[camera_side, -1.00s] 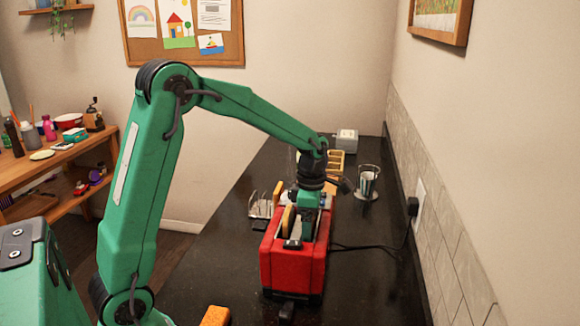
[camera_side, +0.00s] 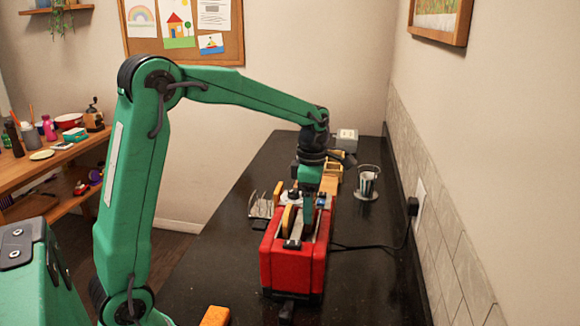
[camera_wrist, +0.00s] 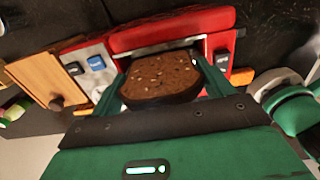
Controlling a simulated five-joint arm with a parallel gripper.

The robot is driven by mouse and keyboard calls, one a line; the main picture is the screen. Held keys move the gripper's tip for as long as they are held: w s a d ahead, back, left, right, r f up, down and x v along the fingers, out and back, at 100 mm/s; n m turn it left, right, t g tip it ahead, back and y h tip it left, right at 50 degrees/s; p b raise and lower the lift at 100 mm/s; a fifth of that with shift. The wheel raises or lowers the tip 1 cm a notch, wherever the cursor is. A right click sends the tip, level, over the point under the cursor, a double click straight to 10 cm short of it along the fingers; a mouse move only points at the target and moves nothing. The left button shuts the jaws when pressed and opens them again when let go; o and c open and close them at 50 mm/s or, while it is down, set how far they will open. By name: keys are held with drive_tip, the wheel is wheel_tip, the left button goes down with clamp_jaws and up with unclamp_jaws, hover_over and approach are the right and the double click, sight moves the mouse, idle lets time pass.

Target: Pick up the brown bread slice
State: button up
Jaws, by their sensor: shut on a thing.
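The brown bread slice (camera_wrist: 160,78), dark and seeded, shows in the wrist view between the two green fingers of my gripper (camera_wrist: 164,82), which is shut on it. The red toaster (camera_side: 290,268) stands on the black counter in the side view, and its red side also shows in the wrist view (camera_wrist: 172,28). In the side view my gripper (camera_side: 307,203) is just above the toaster's top, pointing down. A tan-edged slice (camera_side: 288,218) shows at the toaster's left slot; I cannot tell whether it is the held one. The lower edge of the held slice is hard to make out.
A wire rack (camera_side: 262,207) stands to the left behind the toaster. A glass (camera_side: 367,182) stands to the right, near the tiled wall. A black cord (camera_side: 365,247) runs from the toaster to the wall outlet. The counter in front right is clear.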

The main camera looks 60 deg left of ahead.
drive_tip(key=shift+r, duration=2)
drive_tip(key=shift+r, duration=0.55)
drive_tip(key=r, duration=0.2)
drive_tip(key=a+r, duration=0.1)
drive_tip(key=r, duration=0.1)
drive_tip(key=shift+w, duration=0.25)
drive_tip(key=w+a+t+y, duration=0.1)
drive_tip(key=w+a, duration=0.1)
drive_tip(key=a, duration=3)
wheel_tip(320, 180, down, 15)
drive_tip(key=shift+w+f+t, duration=0.15)
drive_tip(key=shift+w+t, duration=0.05)
drive_tip(key=shift+t, duration=0.1)
drive_tip(key=shift+f, duration=0.2)
drive_tip(key=shift+f, duration=3.4)
